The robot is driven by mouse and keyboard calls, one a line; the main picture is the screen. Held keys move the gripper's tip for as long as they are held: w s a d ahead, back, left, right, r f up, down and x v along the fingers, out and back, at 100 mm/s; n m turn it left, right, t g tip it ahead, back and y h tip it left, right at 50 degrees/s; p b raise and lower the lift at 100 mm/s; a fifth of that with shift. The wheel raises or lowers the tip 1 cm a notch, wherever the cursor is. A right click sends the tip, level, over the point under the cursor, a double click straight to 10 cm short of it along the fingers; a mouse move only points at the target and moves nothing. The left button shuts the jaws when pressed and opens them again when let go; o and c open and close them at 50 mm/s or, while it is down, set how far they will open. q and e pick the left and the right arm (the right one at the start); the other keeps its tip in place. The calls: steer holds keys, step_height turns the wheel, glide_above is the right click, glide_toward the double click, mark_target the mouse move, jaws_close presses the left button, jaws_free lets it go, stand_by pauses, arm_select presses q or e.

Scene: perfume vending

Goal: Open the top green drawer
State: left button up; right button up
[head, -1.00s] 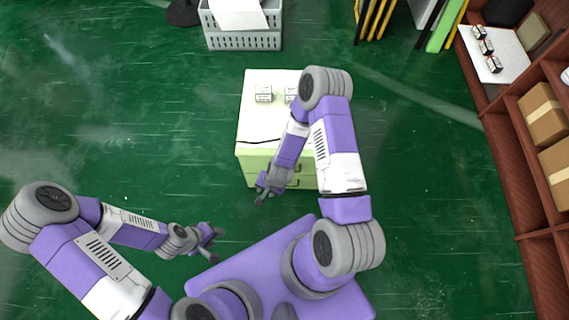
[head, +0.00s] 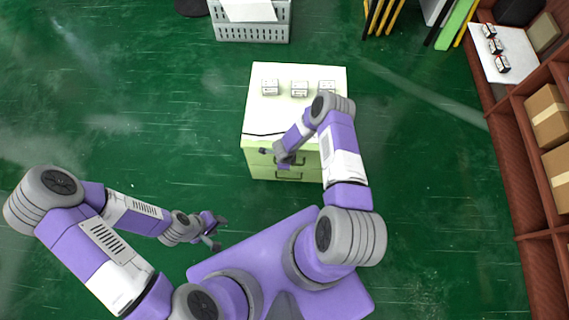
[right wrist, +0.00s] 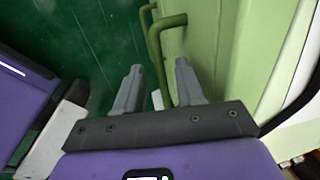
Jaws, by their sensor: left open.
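The pale green drawer cabinet (head: 258,160) stands ahead of me, with its drawer fronts facing me and looking shut. The top drawer's dark handle (head: 297,161) is partly hidden by my right gripper in the head view; a lower handle (head: 288,178) shows below it. My right gripper (head: 272,154) is at the top drawer front. In the right wrist view its two fingers (right wrist: 158,82) are apart, and a green handle (right wrist: 155,50) runs into the gap between them, not clamped. My left gripper (head: 218,232) is open and empty, low over the floor at left.
Several small white boxes (head: 299,89) stand on the cabinet's white top (head: 263,112). A grey crate (head: 252,32) is behind the cabinet. A brown shelf (head: 510,165) with cardboard boxes lines the right side. The green floor left of the cabinet is clear.

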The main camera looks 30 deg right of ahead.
steer(key=shift+f, duration=0.35)
jaws_close()
